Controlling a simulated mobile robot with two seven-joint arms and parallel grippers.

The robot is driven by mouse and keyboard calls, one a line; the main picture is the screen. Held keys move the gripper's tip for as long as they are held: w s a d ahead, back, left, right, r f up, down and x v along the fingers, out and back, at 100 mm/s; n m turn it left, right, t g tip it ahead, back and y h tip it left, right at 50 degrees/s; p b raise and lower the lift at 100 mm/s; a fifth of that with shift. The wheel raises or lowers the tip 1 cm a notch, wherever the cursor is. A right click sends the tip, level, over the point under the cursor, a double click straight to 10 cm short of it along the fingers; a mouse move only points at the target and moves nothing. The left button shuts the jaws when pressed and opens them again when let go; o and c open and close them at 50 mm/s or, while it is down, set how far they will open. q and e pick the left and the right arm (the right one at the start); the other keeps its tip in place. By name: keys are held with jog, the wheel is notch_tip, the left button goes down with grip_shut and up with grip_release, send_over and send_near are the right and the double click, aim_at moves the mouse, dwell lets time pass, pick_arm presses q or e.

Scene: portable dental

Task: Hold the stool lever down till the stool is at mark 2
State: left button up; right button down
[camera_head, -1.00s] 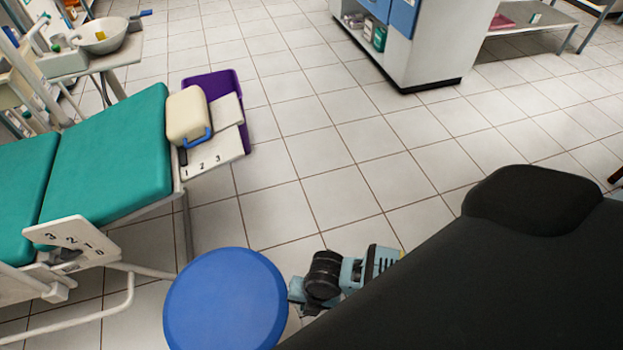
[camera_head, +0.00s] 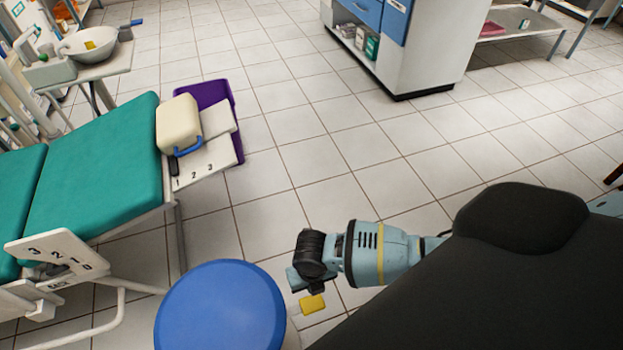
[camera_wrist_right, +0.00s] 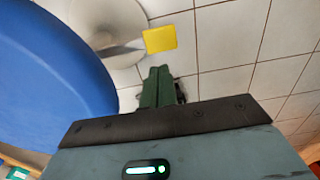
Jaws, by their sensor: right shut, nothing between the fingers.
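The stool has a round blue seat (camera_head: 220,308) at the bottom of the head view; it fills the left of the right wrist view (camera_wrist_right: 45,75). Its yellow lever tab (camera_head: 312,303) sticks out at the seat's right side, and shows in the wrist view (camera_wrist_right: 160,39) on a thin stem. My right gripper (camera_wrist_right: 160,72) is shut and empty, its tips just short of the tab and apart from it in the picture. In the head view the right gripper (camera_head: 297,280) is beside the seat's right edge. A white plate marked 3 2 1 0 (camera_head: 35,243) is left of the stool. My left gripper is not in view.
The teal dental chair (camera_head: 100,165) stands at the left. A second plate marked 1 2 3 (camera_head: 212,160), a cream case (camera_head: 178,122) and a purple bin (camera_head: 235,145) are at its end. A white cabinet (camera_head: 430,45) stands at the back. Tiled floor between is clear.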

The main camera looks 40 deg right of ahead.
aim_at(312, 305)
notch_tip(312, 305, down, 12)
jog(key=b, duration=0.3)
jog(key=shift+r+b, duration=0.2)
jog(key=shift+b, duration=0.15)
jog(key=shift+f, duration=0.45)
jog(key=shift+s, duration=0.1)
